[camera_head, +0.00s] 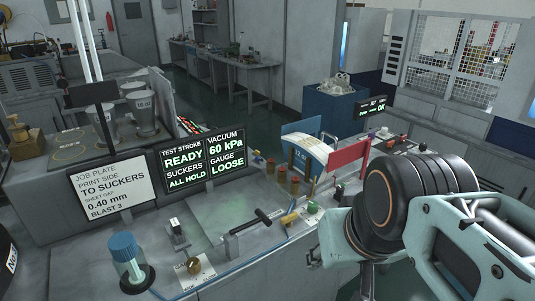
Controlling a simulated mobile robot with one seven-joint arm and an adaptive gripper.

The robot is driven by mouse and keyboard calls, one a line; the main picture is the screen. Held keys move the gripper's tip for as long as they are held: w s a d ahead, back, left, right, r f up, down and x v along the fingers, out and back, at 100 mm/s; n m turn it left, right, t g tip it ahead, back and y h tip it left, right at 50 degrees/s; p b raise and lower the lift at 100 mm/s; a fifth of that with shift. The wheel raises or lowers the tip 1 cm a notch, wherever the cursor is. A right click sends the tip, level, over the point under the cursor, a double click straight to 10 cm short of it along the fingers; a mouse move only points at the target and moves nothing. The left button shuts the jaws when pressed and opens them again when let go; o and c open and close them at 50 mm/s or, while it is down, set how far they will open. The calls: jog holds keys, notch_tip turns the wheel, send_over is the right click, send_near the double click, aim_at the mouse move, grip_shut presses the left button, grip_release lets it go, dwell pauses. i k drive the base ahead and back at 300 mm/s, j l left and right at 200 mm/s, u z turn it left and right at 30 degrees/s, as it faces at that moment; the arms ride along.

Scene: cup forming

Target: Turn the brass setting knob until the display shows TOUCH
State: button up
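The brass setting knob (193,265) sits on a small pale label plate (196,272) on the front of the grey machine top. Its pointer direction is too small to read. The dark display (204,160) stands behind it, and its gauge field reads LOOSE. It also reads test stroke READY, suckers ALL HOLD and vacuum 60 kPa. My arm (400,200) fills the right side, well to the right of the knob. I cannot make out the gripper's fingers, and nothing of mine touches the knob.
A blue-capped clear jar (126,260) stands left of the knob. A black-handled lever (250,228) and a small switch block (178,236) stand close by. A job plate sign (104,186) is at the left. A curved white-and-blue sheet (305,153) stands behind several red-topped posts.

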aim_at(193, 266)
jog(key=u, duration=1)
jog(key=i+j, duration=0.1)
jog(key=z, duration=0.6)
jog(key=l+z, duration=0.15)
jog(key=z, duration=0.25)
jog(key=u, duration=0.7)
jog(key=k, duration=0.05)
